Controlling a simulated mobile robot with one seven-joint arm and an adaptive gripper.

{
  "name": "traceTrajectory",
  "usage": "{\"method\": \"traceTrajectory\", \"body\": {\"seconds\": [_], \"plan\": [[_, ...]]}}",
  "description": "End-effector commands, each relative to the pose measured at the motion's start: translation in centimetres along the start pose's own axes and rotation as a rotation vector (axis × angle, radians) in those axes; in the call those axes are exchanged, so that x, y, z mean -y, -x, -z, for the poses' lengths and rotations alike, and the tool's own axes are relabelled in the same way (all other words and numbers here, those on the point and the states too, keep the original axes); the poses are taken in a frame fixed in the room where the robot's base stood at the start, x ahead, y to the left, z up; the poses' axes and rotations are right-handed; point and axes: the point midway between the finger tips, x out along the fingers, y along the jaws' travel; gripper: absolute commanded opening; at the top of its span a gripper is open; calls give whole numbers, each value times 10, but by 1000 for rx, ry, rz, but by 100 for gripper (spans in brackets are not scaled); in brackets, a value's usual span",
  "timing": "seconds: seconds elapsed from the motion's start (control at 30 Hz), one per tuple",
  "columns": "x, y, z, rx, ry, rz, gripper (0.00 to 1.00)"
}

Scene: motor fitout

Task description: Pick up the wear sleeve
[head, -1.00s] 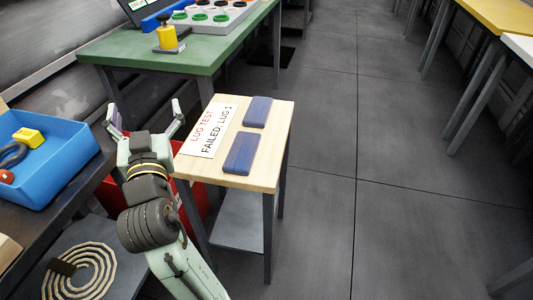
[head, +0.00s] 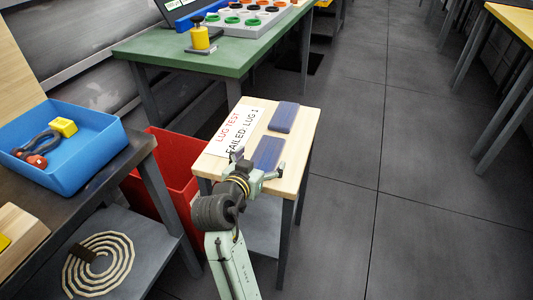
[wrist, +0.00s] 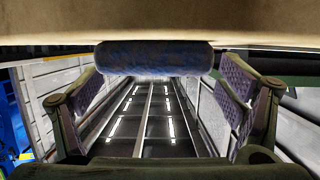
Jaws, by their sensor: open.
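Two blue, rounded blocks lie on a small wooden table (head: 298,160): a near one (head: 267,152) and a far one (head: 284,117). No part is marked as the wear sleeve, and I cannot tell for sure which it is. My gripper (head: 258,166) is open and empty at the table's near side, facing the near block, whose front end is partly hidden by it. In the wrist view the near block (wrist: 153,58) shows end-on, ahead and between the spread fingers, against the beige tabletop (wrist: 160,22). The fingers do not appear to touch it.
A white sign (head: 232,133) reading "LUG TEST FAILED: LUG 1" lies left of the blocks. A red bin (head: 160,165) stands left of the table. A blue tray (head: 85,170) sits on the dark bench. A green bench (head: 190,60) stands behind. Open floor (head: 430,220) lies to the right.

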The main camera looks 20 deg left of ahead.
Motion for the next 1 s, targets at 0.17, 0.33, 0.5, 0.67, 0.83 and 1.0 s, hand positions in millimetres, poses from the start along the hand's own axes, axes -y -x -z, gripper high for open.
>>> {"method": "traceTrajectory", "body": {"seconds": [0.17,0.33,0.5,0.67,0.83,1.0], "plan": [[-1,-25,3,0,1,-1,88],[-1,-33,2,-1,0,1,88],[-1,-33,2,0,1,1,88],[-1,-33,1,0,1,0,77],[-1,-33,1,1,2,-1,66],[-2,-33,0,3,2,-3,54]]}}
